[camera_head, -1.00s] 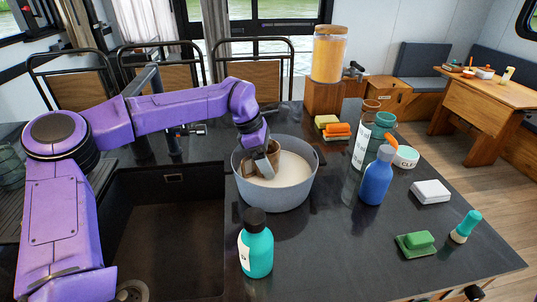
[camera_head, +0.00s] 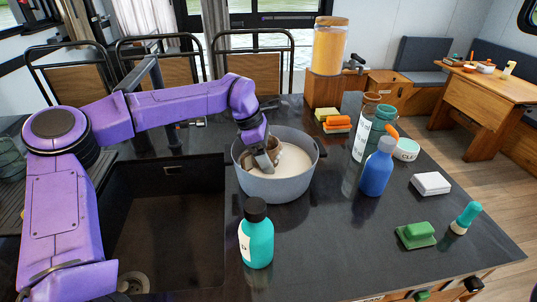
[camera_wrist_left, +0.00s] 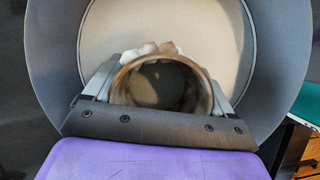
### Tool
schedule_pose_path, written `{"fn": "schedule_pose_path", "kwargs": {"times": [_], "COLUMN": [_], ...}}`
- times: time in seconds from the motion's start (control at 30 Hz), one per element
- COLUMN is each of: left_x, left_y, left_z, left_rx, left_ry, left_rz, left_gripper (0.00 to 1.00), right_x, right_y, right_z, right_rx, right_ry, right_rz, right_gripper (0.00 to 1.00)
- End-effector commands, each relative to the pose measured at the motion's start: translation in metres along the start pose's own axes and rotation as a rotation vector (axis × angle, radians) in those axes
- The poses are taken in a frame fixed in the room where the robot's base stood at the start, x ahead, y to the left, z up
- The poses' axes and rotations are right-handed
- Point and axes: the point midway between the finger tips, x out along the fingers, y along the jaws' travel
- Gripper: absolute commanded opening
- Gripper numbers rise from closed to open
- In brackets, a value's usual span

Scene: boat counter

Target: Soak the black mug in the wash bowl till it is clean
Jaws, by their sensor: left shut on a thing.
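The wash bowl (camera_head: 275,188) is a round grey-blue tub on the dark counter, with pale, cloudy liquid (camera_head: 293,160) in it. My left gripper (camera_head: 262,160) reaches down inside the bowl at its left side and is shut on the mug. The mug (camera_wrist_left: 116,92) looks brownish and stained rather than plain black. In the left wrist view its round rim sits between the two fingers (camera_wrist_left: 160,95), with a dark interior. Whitish lumps (camera_wrist_left: 150,49) show at its far rim. How deep the mug sits is hard to tell. My right gripper is not in view.
A teal bottle (camera_head: 257,240) stands in front of the bowl, and a blue bottle (camera_head: 377,172) to its right. Stacked sponges (camera_head: 335,122) lie behind. A green scrubber (camera_head: 416,236) and white block (camera_head: 430,184) lie right. The sink (camera_head: 165,225) opens left.

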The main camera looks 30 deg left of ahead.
Motion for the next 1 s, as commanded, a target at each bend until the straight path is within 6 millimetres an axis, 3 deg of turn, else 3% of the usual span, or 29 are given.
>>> {"fn": "schedule_pose_path", "kwargs": {"times": [0.83,0.87,0.9,1.0], "left_x": [0.012,0.011,0.011,0.011], "left_y": [0.0,0.0,0.0,0.0], "left_z": [-0.005,-0.004,-0.004,-0.004], "left_rx": [0.0,0.0,0.0,0.0], "left_ry": [-0.001,-0.001,-0.001,-0.001], "left_rz": [0.001,0.001,0.001,0.001], "left_gripper": [0.42,0.91,1.0,1.0], "right_x": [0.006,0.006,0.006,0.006], "right_y": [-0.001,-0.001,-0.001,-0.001], "right_z": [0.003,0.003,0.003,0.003], "right_rx": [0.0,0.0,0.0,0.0], "right_ry": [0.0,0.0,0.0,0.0], "right_rz": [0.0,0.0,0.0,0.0], "right_gripper": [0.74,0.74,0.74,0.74]}}
